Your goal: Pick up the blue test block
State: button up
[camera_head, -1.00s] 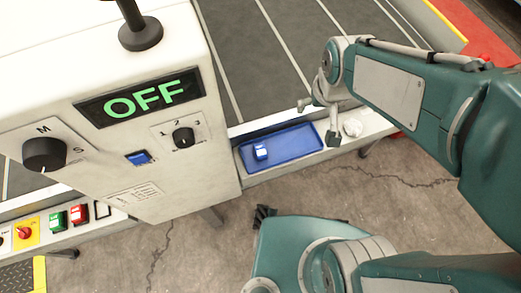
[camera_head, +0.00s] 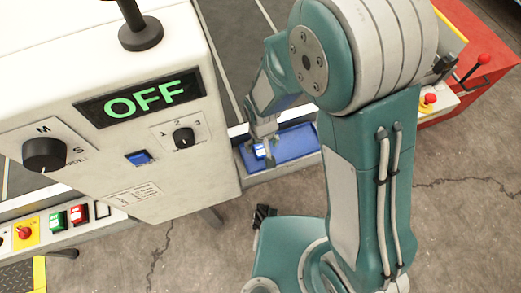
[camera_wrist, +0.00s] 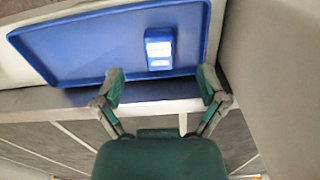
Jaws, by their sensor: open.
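The blue test block (camera_wrist: 159,58) has a white label on its face and lies in the blue tray (camera_wrist: 80,70) in the wrist view. In the head view the block (camera_head: 260,151) sits near the left end of the tray (camera_head: 298,144), partly hidden by my gripper (camera_head: 268,143). In the wrist view my gripper (camera_wrist: 162,88) is open, its two green-padded fingers spread wide. The block shows between and beyond the fingertips, and nothing is held. Whether a finger touches the tray is unclear.
A white machine cabinet (camera_head: 180,190) with an OFF display and knobs stands close to the left of the tray. A red box (camera_head: 470,75) with a lever is at the right. The concrete floor (camera_head: 460,225) in front is clear.

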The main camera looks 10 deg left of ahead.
aim_at(262, 154)
jog(key=shift+w+f, duration=0.2)
jog(key=shift+f, duration=3.1)
jog(key=c, duration=1.2)
